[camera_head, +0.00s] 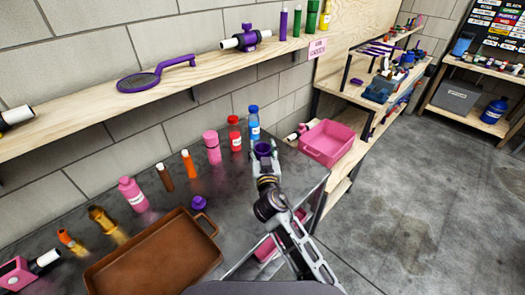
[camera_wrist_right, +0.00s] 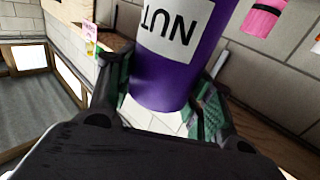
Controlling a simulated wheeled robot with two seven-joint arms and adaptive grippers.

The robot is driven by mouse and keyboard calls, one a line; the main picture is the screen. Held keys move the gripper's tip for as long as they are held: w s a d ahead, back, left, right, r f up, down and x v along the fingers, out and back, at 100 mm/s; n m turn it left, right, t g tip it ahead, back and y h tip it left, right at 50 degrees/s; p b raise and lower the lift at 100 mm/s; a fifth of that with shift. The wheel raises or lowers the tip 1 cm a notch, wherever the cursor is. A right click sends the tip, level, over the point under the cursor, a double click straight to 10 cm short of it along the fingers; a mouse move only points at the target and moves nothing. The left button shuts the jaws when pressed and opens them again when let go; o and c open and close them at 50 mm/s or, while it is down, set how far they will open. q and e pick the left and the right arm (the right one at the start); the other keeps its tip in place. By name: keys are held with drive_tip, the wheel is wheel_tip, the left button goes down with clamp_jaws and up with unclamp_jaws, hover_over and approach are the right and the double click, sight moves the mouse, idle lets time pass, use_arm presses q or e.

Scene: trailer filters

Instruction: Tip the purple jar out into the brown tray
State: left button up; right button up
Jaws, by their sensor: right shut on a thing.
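The purple jar (camera_head: 263,149) is in my right gripper (camera_head: 266,163), above the far right part of the dark table. Its round top faces the head camera and looks dark inside; what it holds is hidden. In the right wrist view the jar (camera_wrist_right: 158,90) sits between both fingers, and its white label reads NUT upside down. The brown tray (camera_head: 176,222) lies on the table at the lower left, well apart from the jar. My left gripper is out of view.
Several bottles stand along the back of the table, among them a blue one (camera_head: 254,123) close to the jar, a red one (camera_head: 235,134) and a pink one (camera_head: 212,147). A wooden shelf (camera_head: 170,80) runs above. A pink bin (camera_head: 327,143) stands to the right.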

drive_tip(key=shift+r+p, duration=1.15)
drive_tip(key=shift+r, duration=0.65)
drive_tip(key=shift+f, duration=0.1)
